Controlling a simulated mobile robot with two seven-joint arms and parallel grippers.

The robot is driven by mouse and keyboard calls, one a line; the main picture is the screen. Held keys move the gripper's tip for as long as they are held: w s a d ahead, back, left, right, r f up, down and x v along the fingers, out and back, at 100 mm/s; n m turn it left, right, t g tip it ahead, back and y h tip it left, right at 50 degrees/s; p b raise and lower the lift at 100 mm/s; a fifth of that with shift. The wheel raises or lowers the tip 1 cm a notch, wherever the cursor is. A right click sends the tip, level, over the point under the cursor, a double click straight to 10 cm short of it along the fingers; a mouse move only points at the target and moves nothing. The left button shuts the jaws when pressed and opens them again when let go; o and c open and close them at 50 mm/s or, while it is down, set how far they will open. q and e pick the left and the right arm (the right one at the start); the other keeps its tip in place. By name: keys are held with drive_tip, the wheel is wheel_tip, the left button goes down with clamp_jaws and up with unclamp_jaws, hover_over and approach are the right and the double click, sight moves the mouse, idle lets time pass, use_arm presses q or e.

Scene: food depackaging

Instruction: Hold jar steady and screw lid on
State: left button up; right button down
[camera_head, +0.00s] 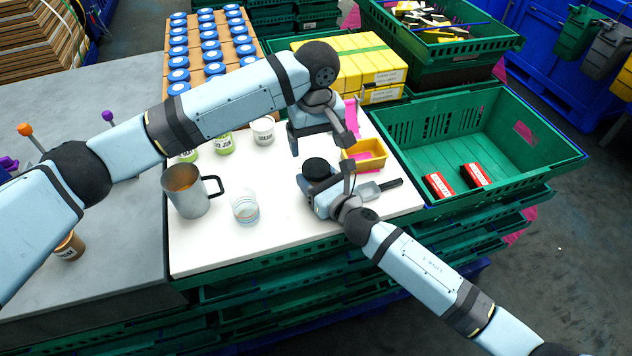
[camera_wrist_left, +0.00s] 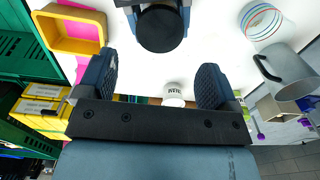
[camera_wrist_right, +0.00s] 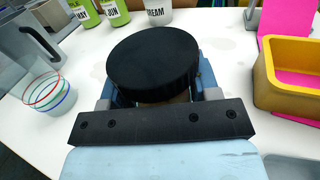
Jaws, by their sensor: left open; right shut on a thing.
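The jar is mostly hidden under its wide black lid (camera_head: 316,168); a sliver of brownish body shows below the lid in the right wrist view. The lid (camera_wrist_right: 152,62) sits on top of the jar; I cannot tell how tight it is. My right gripper (camera_head: 328,184) is shut on the jar, one finger on each side below the lid (camera_wrist_right: 157,97). My left gripper (camera_head: 322,143) is open and empty above the lid, pointing down. In the left wrist view the lid (camera_wrist_left: 160,28) lies at the top, beyond the open fingers (camera_wrist_left: 157,82).
A yellow tray (camera_head: 378,160) and a metal scoop (camera_head: 368,191) lie to the right. A grey mug (camera_head: 187,192), a striped glass (camera_head: 245,208) and a white "CREAM" tub (camera_head: 263,131) stand to the left. A green crate (camera_head: 440,145) stands right of the white board.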

sight(316, 167)
use_arm(q)
wheel_tip(316, 167, down, 7)
drive_tip(key=shift+r, duration=0.1)
idle(0.4)
drive_tip(key=c, duration=0.9)
drive_tip(key=o, duration=1)
drive_tip(key=shift+r, duration=2.25)
drive_tip(key=shift+c, duration=0.5)
wheel_tip(316, 167, up, 4)
drive_tip(key=shift+f, duration=0.2)
